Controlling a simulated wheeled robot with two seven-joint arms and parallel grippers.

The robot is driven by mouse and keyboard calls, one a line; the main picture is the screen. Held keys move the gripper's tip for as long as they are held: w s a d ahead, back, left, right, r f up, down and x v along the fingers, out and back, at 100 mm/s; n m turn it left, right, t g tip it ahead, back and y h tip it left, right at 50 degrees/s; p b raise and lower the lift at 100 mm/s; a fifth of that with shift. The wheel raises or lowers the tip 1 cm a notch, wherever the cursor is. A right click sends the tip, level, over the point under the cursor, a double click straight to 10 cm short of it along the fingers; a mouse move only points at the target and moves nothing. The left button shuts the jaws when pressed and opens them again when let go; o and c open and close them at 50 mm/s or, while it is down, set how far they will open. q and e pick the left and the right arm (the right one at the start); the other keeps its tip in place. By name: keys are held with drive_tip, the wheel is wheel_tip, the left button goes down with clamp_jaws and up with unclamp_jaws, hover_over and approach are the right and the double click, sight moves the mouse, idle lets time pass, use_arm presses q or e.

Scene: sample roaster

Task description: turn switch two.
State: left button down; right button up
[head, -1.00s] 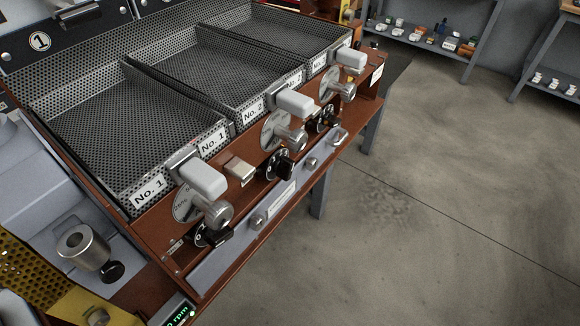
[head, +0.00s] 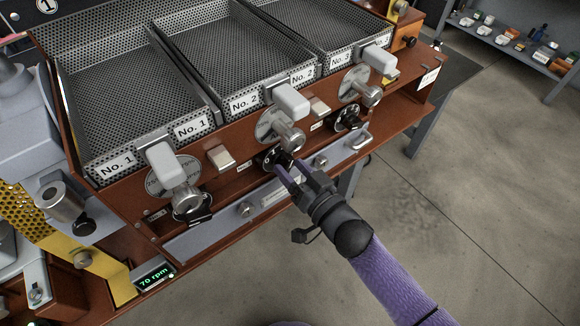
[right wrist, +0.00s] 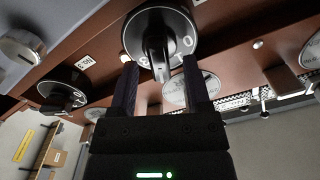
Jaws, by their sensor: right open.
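Switch two is the middle black rotary knob (head: 272,157) on the brown front panel, below the No. 2 tray; my gripper partly hides it in the head view. In the right wrist view its dial (right wrist: 177,22) and raised black handle (right wrist: 157,50) show clearly. My right gripper (head: 287,170) is in front of it, open. In the right wrist view its fingertips (right wrist: 160,66) are spread, one on each side of the handle, with gaps visible. I cannot tell how far the tips reach along the handle. My left gripper is out of view.
Similar black knobs lie to the left (head: 198,212) and right (head: 347,118) of switch two. Silver levers with grey handles (head: 291,102) stick out above the knobs. A grey drawer-like bar (head: 228,215) runs below. Open floor (head: 470,220) lies to the right.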

drive_tip(key=shift+w+a, duration=0.3)
drive_tip(key=shift+w, duration=0.05)
drive_tip(key=shift+w+a, duration=0.1)
drive_tip(key=shift+w, duration=0.05)
drive_tip(key=c, duration=0.8)
clamp_jaws()
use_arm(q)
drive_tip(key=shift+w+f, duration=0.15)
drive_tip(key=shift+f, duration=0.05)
